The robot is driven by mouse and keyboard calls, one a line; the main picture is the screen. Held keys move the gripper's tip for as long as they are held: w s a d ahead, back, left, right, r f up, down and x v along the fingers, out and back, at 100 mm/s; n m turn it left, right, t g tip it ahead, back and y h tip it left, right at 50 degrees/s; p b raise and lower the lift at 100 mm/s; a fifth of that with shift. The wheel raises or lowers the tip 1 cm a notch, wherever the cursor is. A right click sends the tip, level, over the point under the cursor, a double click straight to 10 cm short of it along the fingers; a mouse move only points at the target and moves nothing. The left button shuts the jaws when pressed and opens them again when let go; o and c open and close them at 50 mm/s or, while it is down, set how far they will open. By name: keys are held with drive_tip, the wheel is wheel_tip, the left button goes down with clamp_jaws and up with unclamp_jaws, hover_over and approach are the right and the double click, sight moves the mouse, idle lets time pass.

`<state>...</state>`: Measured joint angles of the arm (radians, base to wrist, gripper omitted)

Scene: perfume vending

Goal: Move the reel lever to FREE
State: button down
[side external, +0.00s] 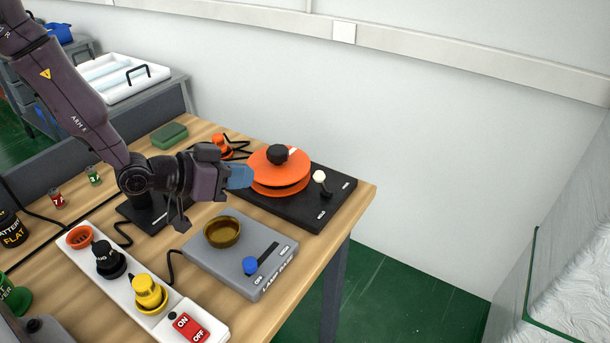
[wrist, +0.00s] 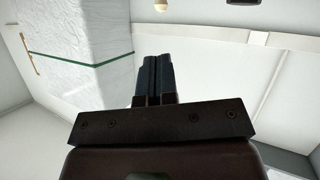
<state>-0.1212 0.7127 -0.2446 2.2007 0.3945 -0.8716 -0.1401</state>
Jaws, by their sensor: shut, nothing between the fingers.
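The orange reel (side external: 279,172) with a black knob on top sits on a black base plate (side external: 300,211). The reel lever (side external: 319,178) has a cream ball knob and stands on the base right of the reel. Two small white labels on the base are too small to read. My gripper (side external: 240,177) has blue fingers, shut and empty, beside the reel's left edge in the side view; I cannot tell if they touch it. In the wrist view the shut fingers (wrist: 155,78) point up the picture, and a cream ball (wrist: 160,6), likely the lever knob, shows at the top edge.
A grey box with a bronze cup (side external: 222,232) and blue slider knob (side external: 250,265) stands in front of the reel base. A white strip with a yellow knob (side external: 149,292) and red switch (side external: 189,326) lies nearer. A green block (side external: 169,135) lies behind. The table ends just right of the base.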

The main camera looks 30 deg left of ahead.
sight(315, 175)
idle(0.3)
drive_tip(key=x, duration=1.4)
drive_tip(key=shift+w+r, duration=0.15)
